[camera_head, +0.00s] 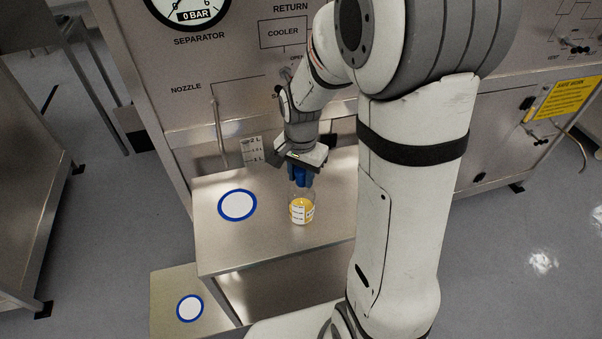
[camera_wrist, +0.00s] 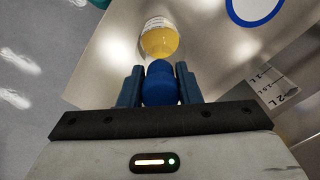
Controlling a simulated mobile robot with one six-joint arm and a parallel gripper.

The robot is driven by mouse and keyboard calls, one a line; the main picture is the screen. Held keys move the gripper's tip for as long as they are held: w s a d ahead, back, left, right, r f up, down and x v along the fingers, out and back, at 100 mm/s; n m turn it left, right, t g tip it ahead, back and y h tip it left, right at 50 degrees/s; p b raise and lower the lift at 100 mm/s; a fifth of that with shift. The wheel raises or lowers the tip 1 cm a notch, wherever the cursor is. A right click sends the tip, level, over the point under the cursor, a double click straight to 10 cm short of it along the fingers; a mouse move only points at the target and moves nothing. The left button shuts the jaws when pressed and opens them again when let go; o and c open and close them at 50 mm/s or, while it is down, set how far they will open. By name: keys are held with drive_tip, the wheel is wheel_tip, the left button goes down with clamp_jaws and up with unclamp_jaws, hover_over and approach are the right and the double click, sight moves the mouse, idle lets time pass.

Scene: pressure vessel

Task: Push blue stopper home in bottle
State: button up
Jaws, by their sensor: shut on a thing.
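The blue stopper (camera_wrist: 160,85) is between the two blue fingers of my gripper (camera_wrist: 160,88) in the wrist view. My gripper is shut on it. In the head view my gripper (camera_head: 301,176) points down directly over the bottle. The bottle (camera_head: 301,211) stands upright on the steel table, with yellow contents and a white label. It also shows in the wrist view (camera_wrist: 159,40), just beyond the stopper. The stopper and fingers hide the bottle's mouth, so I cannot tell how far the stopper sits in it.
The steel table (camera_head: 225,235) has a blue-ringed white disc (camera_head: 237,205) left of the bottle. A lower surface (camera_head: 160,307) carries another blue-ringed disc (camera_head: 190,308). The panel with the separator gauge (camera_head: 187,12) rises behind. A measuring scale (camera_head: 252,150) stands at the table's back.

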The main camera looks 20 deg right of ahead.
sight(301, 169)
drive_tip(key=shift+f+b, duration=0.3)
drive_tip(key=shift+f, duration=0.25)
drive_tip(key=o, duration=1)
drive_tip(key=shift+r, duration=0.1)
drive_tip(key=shift+o, duration=0.2)
drive_tip(key=shift+r, duration=0.1)
wheel_tip(301, 169, up, 8)
drive_tip(key=shift+f, duration=0.2)
drive_tip(key=s+d+r+n+t, duration=0.1)
drive_tip(key=s+r+n+t, duration=0.2)
drive_tip(key=s, duration=1.1)
wheel_tip(301, 169, up, 2)
drive_tip(key=n, duration=0.5)
drive_tip(key=shift+n, duration=0.4)
